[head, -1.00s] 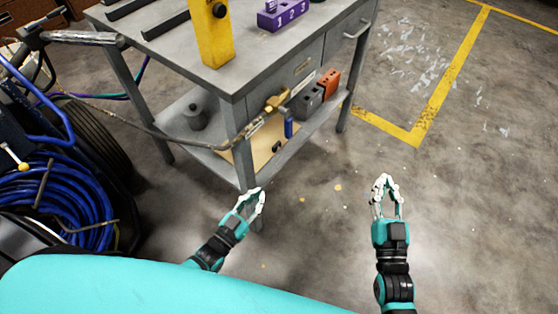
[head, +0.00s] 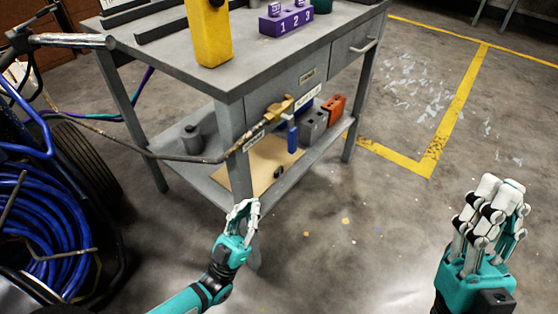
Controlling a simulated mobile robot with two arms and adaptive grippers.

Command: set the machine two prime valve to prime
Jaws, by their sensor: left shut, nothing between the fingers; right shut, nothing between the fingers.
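A machine with a coiled blue hose (head: 45,235) and a black wheel (head: 85,165) is partly in view at the left edge. I cannot tell whether it is machine two, and I cannot make out a prime valve on it. My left gripper (head: 243,212) is shut and empty, in front of the near leg of the grey workbench (head: 190,62), to the right of the machine. I cannot tell whether it touches the leg. My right gripper (head: 497,195) is shut and empty, raised over bare floor at the lower right, apart from everything.
On the bench are a yellow upright piece (head: 208,35) and a purple block numbered 1 2 3 (head: 286,22). A brass fitting (head: 280,108) and a blue handle (head: 292,137) show at its front. Grey and orange blocks (head: 334,104) sit lower. Floor to the right is clear.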

